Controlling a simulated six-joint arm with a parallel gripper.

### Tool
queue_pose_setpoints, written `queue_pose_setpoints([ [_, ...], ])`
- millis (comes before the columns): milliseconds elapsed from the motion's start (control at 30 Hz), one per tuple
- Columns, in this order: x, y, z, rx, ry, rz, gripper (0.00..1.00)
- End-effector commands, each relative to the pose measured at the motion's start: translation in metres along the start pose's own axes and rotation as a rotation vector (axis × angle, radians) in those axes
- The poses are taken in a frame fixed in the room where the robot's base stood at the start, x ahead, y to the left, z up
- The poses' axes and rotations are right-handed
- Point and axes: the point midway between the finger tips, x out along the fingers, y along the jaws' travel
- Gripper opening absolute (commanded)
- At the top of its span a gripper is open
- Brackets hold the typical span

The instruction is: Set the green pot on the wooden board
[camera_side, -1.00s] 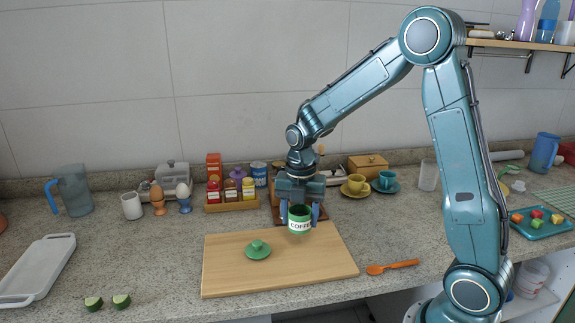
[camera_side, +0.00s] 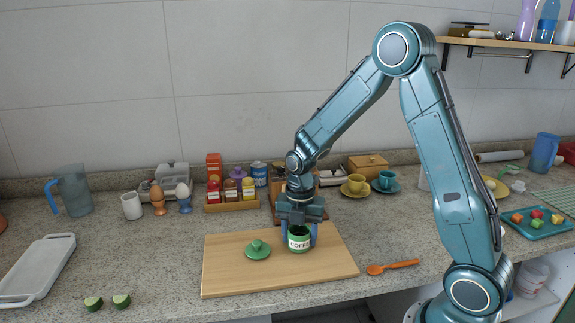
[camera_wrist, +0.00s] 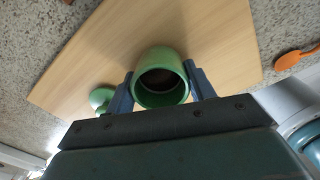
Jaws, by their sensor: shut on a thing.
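The green pot (camera_side: 299,239) has a white band lettered "COFFEE" and no lid on it. My gripper (camera_side: 299,237) is shut on it, one finger on each side. The pot is upright over the right part of the wooden board (camera_side: 230,280); I cannot tell whether its base touches the wood. In the wrist view the open mouth of the pot (camera_wrist: 161,84) sits between my fingers (camera_wrist: 160,92), with the board (camera_wrist: 215,35) behind it. A green lid with a knob (camera_side: 258,249) lies on the board left of the pot.
An orange spoon (camera_side: 392,267) lies right of the board. Behind are a spice rack (camera_side: 230,205), a yellow cup (camera_side: 355,184) and a teal cup (camera_side: 387,180). Cut green pieces (camera_side: 107,301) and a white tray (camera_side: 36,270) are at left. The board's front left is clear.

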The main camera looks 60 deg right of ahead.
Motion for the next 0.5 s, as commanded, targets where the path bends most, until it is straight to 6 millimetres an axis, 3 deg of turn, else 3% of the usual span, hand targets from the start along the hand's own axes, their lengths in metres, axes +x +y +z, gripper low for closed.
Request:
queue_pose_setpoints([
  [300, 0.0029, 0.0003, 0.0002, 0.000, -0.001, 0.001, 0.22],
  [333, 0.0027, 0.0003, 0.0002, 0.000, -0.001, 0.001, 0.60],
  [400, 0.0026, 0.0002, 0.0002, 0.000, -0.001, 0.001, 0.73],
  [500, 0.0025, 0.0002, 0.0001, 0.000, 0.000, 0.001, 0.76],
])
